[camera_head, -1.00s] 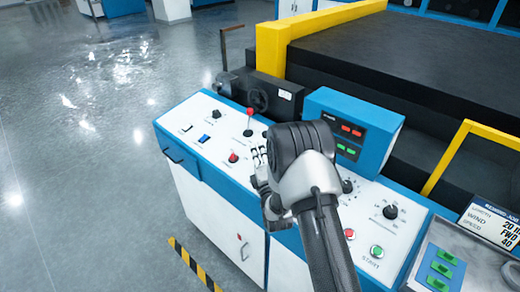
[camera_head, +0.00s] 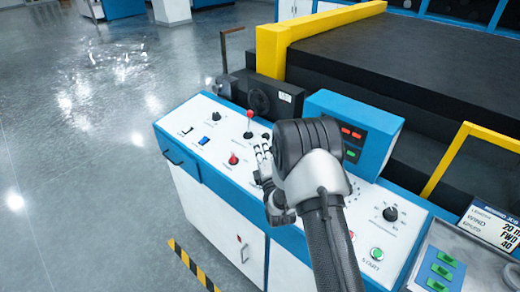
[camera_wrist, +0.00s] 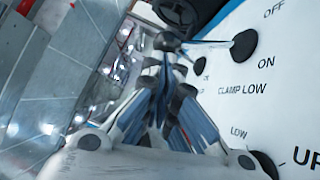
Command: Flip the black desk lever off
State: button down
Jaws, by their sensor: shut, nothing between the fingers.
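In the wrist view a lever (camera_wrist: 205,43) with a black round base and a dark tip sticks out from the white panel. OFF and ON are printed beside its base. My gripper (camera_wrist: 165,78) is shut and empty, its fingertips close below the lever's tip. I cannot tell whether they touch. In the head view my gripper (camera_head: 262,152) is over the control desk (camera_head: 222,178), partly hidden by my wrist. A small dark knob (camera_head: 266,135) just beyond the fingers may be the lever; its setting is unclear.
A red-ball lever (camera_head: 250,115) stands left of my gripper, with a red knob (camera_head: 233,159) nearby. A black handwheel (camera_head: 259,102) is behind. The blue display box (camera_head: 368,122) rises to the right. Open floor (camera_head: 80,160) lies left of the desk.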

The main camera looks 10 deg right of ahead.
aim_at(267, 137)
jog(key=shift+d+r, duration=0.1)
jog(key=shift+r, duration=0.15)
jog(key=d+r+m+g, duration=0.1)
jog(key=w+d+r+m+g+p, duration=0.1)
jog(key=m, duration=0.1)
jog(key=shift+w+r+p, duration=0.25)
jog(key=shift+w+p, duration=0.05)
jog(key=shift+w+d+r+m+g+b, duration=0.3)
jog(key=shift+w+d+m, duration=0.2)
jog(key=shift+d, duration=0.2)
jog(key=shift+w+d+r+m+g+b, duration=0.15)
jog(key=shift+w+d+m+g, duration=0.3)
jog(key=shift+d, duration=0.2)
jog(key=shift+r, duration=0.1)
